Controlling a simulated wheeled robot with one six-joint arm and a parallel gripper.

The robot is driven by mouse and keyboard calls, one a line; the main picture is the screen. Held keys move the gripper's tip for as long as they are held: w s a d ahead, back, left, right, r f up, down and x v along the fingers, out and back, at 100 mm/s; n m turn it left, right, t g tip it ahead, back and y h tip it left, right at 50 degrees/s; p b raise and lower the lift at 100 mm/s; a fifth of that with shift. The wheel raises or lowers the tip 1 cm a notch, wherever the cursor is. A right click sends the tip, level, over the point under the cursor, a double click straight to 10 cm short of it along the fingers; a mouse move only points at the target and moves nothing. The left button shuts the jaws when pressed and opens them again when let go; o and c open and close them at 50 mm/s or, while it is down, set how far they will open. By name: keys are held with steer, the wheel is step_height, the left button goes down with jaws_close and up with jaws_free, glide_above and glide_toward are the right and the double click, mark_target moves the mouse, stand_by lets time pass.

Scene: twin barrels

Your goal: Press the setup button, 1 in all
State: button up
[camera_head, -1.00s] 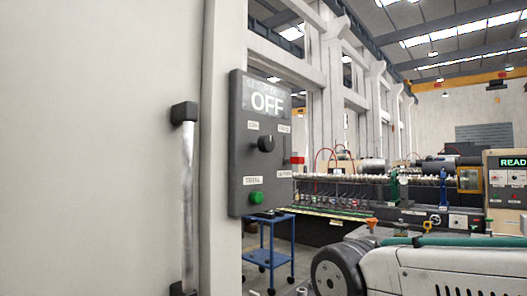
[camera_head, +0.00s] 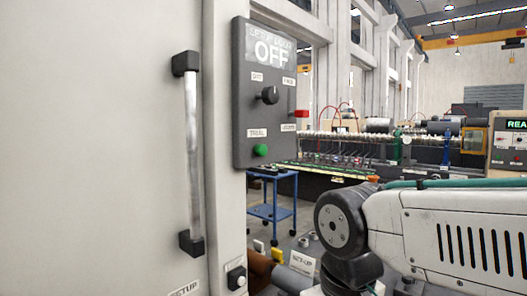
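A small dark box with a pale round button (camera_head: 237,280) is at the bottom of the view, on the edge of the pale cabinet. A label reading "SETUP" (camera_head: 184,289) is to its left, cut by the lower edge. A separate "SET-UP" sign (camera_head: 303,263) stands low to the right of the button. My white arm with its dark round joint (camera_head: 341,226) is at the lower right, apart from the button. My gripper is out of view.
The pale cabinet (camera_head: 95,130) with a vertical handle (camera_head: 191,150) fills the left. A grey panel (camera_head: 264,115) reads "OFF" and carries a black knob (camera_head: 270,95), a green button (camera_head: 261,150) and a red part. A blue trolley (camera_head: 270,212) stands behind.

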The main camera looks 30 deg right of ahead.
jaws_close()
stand_by(1.4)
